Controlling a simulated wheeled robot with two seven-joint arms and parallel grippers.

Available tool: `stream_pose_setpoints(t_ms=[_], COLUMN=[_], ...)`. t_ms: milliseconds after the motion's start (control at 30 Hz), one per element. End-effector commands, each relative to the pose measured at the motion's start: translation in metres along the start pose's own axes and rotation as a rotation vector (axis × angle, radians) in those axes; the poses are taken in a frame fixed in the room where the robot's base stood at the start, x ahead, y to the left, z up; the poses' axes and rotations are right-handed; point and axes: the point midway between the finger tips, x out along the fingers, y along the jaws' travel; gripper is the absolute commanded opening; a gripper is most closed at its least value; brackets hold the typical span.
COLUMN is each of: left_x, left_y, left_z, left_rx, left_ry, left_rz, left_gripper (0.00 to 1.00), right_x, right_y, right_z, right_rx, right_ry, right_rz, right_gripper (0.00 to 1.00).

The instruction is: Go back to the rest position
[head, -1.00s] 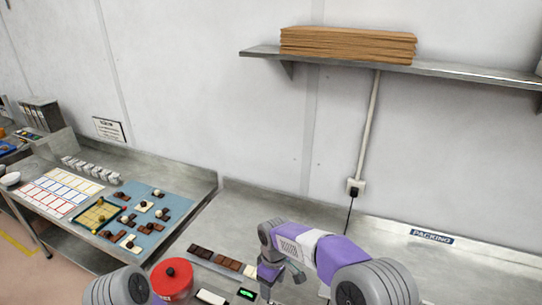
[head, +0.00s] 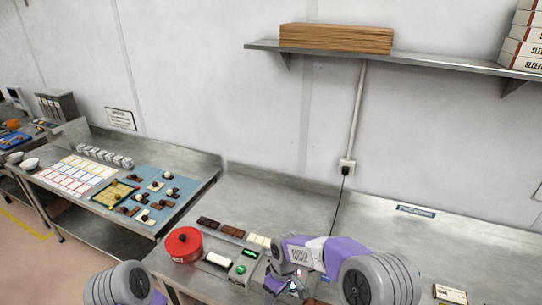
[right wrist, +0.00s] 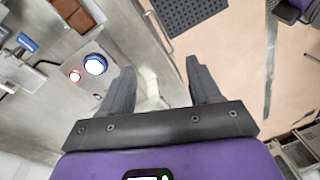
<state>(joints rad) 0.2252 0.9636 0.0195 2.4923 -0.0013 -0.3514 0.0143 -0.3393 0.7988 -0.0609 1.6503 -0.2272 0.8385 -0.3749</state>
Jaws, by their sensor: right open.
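My right arm, purple and grey, reaches in from the lower right of the head view, its wrist (head: 283,283) low over the front of the packing bench (head: 400,245). The right fingers are not clear there. In the right wrist view my right gripper (right wrist: 160,68) is open, its two dark fingers apart with nothing between them. Bench edge and floor show beyond them. Only a grey and purple part of my left arm shows at the bottom left of the head view; the left gripper is out of view.
A side table (head: 112,238) holds moulds and chocolates. A shelf (head: 420,64) carries cardboard and boxes.

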Motion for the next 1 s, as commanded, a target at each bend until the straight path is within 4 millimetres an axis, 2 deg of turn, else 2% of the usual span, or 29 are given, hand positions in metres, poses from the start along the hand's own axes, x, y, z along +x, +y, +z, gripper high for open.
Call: stream_pose_setpoints(t_ms=[33,267,400,500,633,767,800,1000], left_x=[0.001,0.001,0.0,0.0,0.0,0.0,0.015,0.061], left_y=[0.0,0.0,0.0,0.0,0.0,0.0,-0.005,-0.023], left_z=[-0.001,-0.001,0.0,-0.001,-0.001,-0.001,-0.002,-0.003], left_rx=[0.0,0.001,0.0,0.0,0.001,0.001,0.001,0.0], left_ry=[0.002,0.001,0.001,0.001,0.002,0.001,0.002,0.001], left_rz=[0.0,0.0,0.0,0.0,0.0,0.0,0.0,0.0], left_gripper=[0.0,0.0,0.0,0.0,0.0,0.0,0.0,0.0], right_x=[0.016,0.085,0.133,0.157,0.174,0.181,0.196,0.245], right_y=[0.001,-0.007,-0.024,-0.042,-0.065,-0.089,-0.083,-0.076], right_z=[0.01,0.054,0.101,0.135,0.175,0.211,0.206,0.206], right_rx=[0.039,0.264,0.495,0.675,0.888,1.082,1.069,1.062], right_ry=[0.004,0.061,0.103,0.133,0.157,0.171,0.182,0.183], right_rz=[-0.019,-0.104,-0.167,-0.199,-0.22,-0.226,-0.219,-0.217], right_gripper=[0.63,0.63,0.63,0.63,0.63,0.63,0.63,0.63])
